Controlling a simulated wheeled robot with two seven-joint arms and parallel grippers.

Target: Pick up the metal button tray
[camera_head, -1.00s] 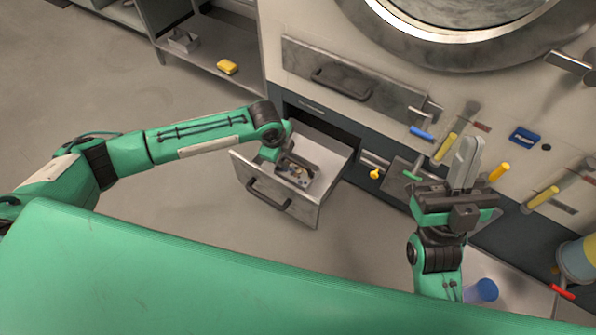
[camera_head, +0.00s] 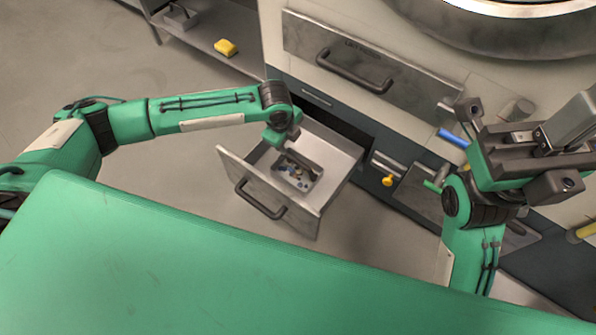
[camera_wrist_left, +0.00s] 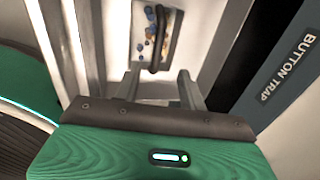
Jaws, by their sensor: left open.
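The metal button tray (camera_head: 304,184) is a small grey tray with blue and other coloured buttons, lying inside the open drawer (camera_head: 331,160). In the left wrist view the tray (camera_wrist_left: 172,40) is at the top centre, with a dark arched handle (camera_wrist_left: 163,50) across it. My left gripper (camera_head: 297,160) reaches down into the drawer and partly hides the tray in the head view. In the left wrist view its fingers (camera_wrist_left: 158,80) are apart, below the handle in the picture, with nothing between them. My right gripper (camera_head: 565,135) is raised at the right edge, away from the drawer; its fingertips are unclear.
The drawer walls stand close around my left gripper. A panel reading "BUTTON TRAP" (camera_wrist_left: 288,66) is at the right in the wrist view. A yellow block (camera_head: 226,47) lies on a low shelf at the back left. The floor left of the drawer is clear.

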